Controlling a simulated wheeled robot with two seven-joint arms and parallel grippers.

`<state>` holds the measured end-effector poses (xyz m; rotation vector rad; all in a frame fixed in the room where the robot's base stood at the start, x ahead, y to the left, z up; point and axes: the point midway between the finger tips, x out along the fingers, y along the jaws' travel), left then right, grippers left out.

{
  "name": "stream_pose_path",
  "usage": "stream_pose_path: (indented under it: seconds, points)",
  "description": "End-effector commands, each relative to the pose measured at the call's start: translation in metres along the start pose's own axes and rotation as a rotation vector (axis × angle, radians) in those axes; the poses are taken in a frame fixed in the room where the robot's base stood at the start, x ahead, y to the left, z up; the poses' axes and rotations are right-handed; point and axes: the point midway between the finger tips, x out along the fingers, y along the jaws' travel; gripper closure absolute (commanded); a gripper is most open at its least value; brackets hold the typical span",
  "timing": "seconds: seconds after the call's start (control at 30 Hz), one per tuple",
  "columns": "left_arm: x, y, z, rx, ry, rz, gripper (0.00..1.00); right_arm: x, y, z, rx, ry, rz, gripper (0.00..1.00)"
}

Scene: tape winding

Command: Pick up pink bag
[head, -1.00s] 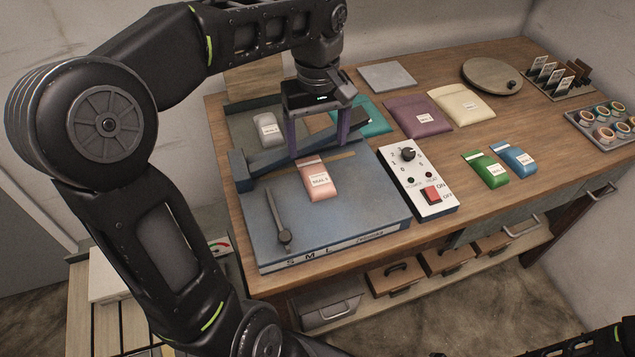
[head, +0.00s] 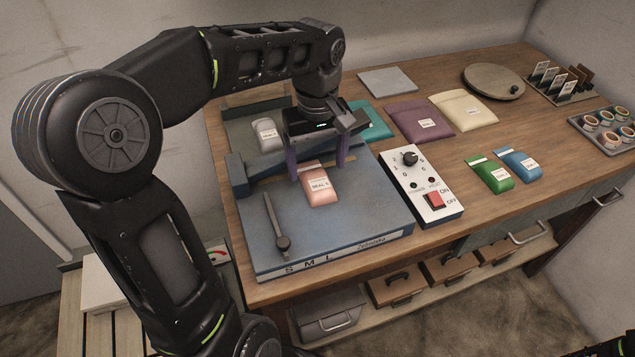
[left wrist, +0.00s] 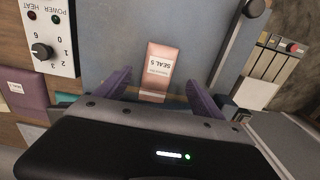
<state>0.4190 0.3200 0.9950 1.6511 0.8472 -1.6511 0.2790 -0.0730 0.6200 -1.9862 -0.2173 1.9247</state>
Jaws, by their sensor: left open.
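The pink bag (head: 318,187) lies on the blue sealing machine (head: 350,220), with a white label on it. It also shows in the left wrist view (left wrist: 158,72), between and ahead of the two purple fingers. My left gripper (head: 317,172) is open above the bag's far end, with one finger to each side of it. In the left wrist view the gripper (left wrist: 160,88) holds nothing. Contact between the fingers and the bag cannot be told. My right gripper does not show.
A control box (head: 422,187) with a knob and red switch stands right of the machine. A lever (head: 274,225) lies left of the bag. Purple (head: 420,121), cream (head: 463,111), green (head: 490,175) and blue (head: 519,166) bags lie to the right. A grey bag (head: 266,133) is behind.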

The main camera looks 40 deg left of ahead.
Motion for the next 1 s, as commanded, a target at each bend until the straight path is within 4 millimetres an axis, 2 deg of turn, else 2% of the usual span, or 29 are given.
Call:
stream_pose_path:
  seconds: [0.27,0.63,1.0]
  points:
    - [0.004,0.0,-0.001,0.0,-0.001,-0.002,0.22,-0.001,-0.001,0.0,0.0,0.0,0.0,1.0]
    - [0.05,0.002,-0.003,0.001,-0.001,-0.002,0.22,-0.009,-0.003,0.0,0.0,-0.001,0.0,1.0]
    - [0.052,0.002,-0.004,0.0,0.0,0.0,0.22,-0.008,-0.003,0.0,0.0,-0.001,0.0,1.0]
